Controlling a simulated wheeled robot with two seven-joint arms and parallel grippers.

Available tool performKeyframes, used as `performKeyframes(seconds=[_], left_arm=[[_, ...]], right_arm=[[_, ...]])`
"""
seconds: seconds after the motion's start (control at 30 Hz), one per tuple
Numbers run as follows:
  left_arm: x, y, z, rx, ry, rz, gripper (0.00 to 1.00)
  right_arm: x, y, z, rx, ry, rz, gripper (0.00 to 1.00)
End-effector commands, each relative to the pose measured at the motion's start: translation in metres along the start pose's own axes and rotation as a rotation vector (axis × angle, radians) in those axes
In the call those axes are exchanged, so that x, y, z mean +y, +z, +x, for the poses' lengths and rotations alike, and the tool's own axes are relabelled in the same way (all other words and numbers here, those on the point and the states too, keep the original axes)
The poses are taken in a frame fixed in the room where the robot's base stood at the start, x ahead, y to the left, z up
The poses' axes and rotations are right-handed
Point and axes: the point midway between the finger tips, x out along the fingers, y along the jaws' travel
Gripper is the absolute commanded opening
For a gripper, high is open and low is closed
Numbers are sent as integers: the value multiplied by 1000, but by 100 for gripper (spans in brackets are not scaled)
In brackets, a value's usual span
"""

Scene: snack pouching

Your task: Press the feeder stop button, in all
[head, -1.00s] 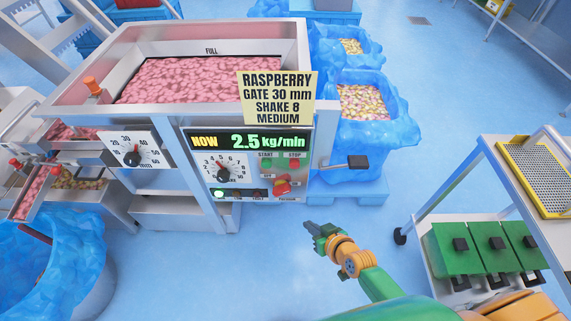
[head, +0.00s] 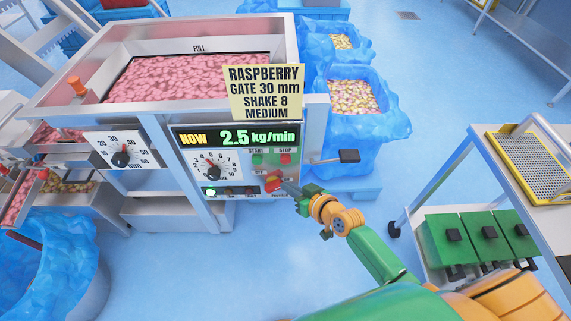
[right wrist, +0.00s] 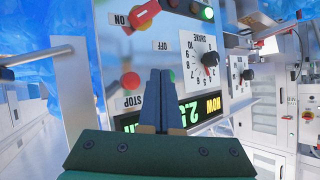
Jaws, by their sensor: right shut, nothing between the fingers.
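The red stop button (head: 286,158) sits under the STOP label on the feeder's control panel, right of the green start button (head: 257,160). My right gripper (head: 284,184) is shut and empty, its fingers pointing at the panel's lower right, beside the red ON/OFF switch (head: 273,183) in the head view. In the right wrist view the panel appears upside down. There the closed fingertips (right wrist: 159,72) lie between the stop button (right wrist: 130,81) and the partly hidden green start button (right wrist: 172,76). I cannot tell whether they touch the panel. My left gripper is out of view.
The display (head: 238,138) reads 2.5 kg/min. A yellow recipe sign (head: 264,93) hangs above it. A black-ended lever (head: 348,156) sticks out right of the panel. A cart with green bins (head: 450,241) stands at right. Open floor lies between.

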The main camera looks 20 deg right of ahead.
Motion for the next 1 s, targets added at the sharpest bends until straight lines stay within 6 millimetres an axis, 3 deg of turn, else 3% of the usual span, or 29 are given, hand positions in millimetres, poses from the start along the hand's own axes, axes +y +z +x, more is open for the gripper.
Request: performKeyframes(seconds=[0.03, 0.33, 1.0], left_arm=[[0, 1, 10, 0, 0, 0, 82], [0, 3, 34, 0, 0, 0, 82], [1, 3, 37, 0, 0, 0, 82]], right_arm=[[5, 0, 8, 3, 1, -2, 0], [24, -20, 34, 1, -1, 0, 0], [28, -28, 39, -1, 0, 0, 0]])
